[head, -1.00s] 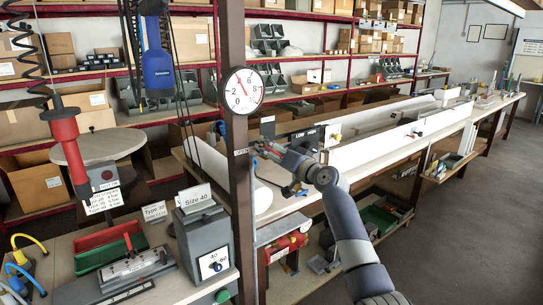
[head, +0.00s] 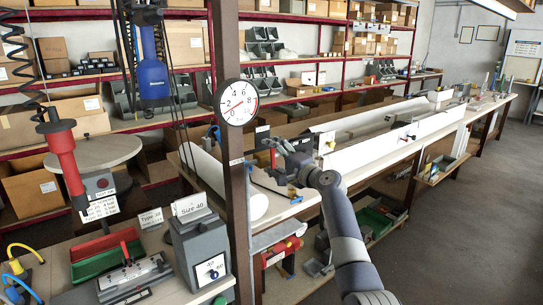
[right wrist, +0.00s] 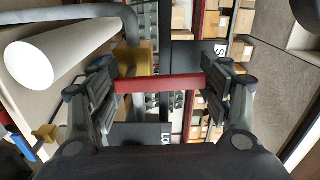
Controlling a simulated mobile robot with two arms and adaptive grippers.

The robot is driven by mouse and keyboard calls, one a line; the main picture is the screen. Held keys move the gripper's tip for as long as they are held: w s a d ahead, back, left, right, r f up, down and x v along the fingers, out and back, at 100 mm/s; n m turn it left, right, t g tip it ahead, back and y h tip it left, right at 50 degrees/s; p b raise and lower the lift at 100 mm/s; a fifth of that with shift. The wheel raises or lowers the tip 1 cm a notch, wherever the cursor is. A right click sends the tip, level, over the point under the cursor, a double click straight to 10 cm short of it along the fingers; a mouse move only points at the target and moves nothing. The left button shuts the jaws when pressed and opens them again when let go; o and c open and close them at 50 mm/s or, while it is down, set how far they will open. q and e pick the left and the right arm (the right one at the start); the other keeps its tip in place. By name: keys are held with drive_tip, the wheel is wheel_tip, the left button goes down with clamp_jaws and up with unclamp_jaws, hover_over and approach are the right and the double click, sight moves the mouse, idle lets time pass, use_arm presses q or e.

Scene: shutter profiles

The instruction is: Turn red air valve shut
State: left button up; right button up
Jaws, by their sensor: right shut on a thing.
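The red valve lever (right wrist: 158,84) lies across the middle of the right wrist view, with its ends at the two finger pads of my right gripper (right wrist: 160,88). The gripper is shut on it. A brass fitting (right wrist: 147,58) on a grey pipe (right wrist: 128,28) shows behind the lever. In the head view my right gripper (head: 287,162) is just right of the brown post, and a bit of red shows by its fingers. The round gauge (head: 236,102) on the post has its needle pointing left and slightly down. My left gripper is not in view.
The brown post (head: 229,200) stands close left of my right gripper. A white roll (head: 245,195) lies on the bench behind it; it also shows in the right wrist view (right wrist: 60,55). Long white profiles (head: 365,148) lie along the bench. The floor at right is clear.

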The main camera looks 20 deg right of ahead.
drive_tip(key=shift+d+m, duration=0.15)
drive_tip(key=shift+m, duration=0.35)
drive_tip(key=o, duration=1.5)
drive_tip(key=shift+w, duration=0.1)
drive_tip(key=shift+f, duration=0.1)
drive_tip(key=v, duration=1.2)
